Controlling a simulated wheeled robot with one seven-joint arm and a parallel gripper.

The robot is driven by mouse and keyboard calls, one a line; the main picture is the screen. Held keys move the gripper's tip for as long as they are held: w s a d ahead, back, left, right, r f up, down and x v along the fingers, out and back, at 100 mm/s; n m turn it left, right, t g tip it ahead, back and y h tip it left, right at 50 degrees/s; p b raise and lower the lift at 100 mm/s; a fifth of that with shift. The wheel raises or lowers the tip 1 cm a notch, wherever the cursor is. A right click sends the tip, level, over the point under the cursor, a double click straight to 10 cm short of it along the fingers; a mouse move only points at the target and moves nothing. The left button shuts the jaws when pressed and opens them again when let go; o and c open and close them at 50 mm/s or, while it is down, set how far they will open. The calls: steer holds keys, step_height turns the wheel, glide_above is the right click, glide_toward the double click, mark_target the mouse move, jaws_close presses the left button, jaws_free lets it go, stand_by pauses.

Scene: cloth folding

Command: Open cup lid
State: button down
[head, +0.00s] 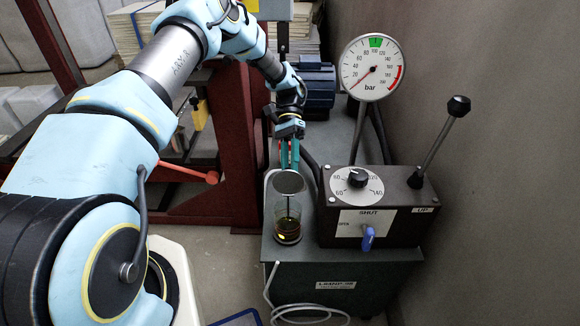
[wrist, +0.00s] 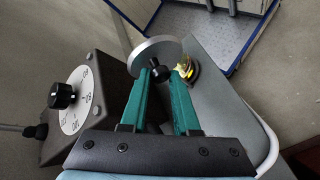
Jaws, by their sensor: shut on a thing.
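A clear glass cup (head: 287,218) stands on the dark unit, with dark amber liquid and a yellow spot low inside. In the wrist view the lid is a grey disc (wrist: 147,52) with a black knob (wrist: 157,72). My gripper (head: 290,165), with teal fingers pointing down, is shut on this knob; the fingertips also show in the wrist view (wrist: 166,74).
A black control box (head: 375,218) with dial, blue valve handle and lever stands right of the cup. A pressure gauge (head: 371,68) rises behind it. A dark red frame (head: 235,130) stands behind to the left. A hose (head: 300,312) coils below in front.

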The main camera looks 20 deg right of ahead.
steer(key=shift+w+a+f, duration=0.15)
steer(key=shift+a+f, duration=0.15)
steer(key=shift+a, duration=0.1)
steer(key=c, duration=0.7)
jaws_free()
steer(key=shift+r, duration=0.1)
steer(key=shift+o, duration=0.2)
steer(key=shift+d, duration=0.1)
steer(key=shift+d+r, duration=0.1)
steer(key=shift+r, duration=0.1)
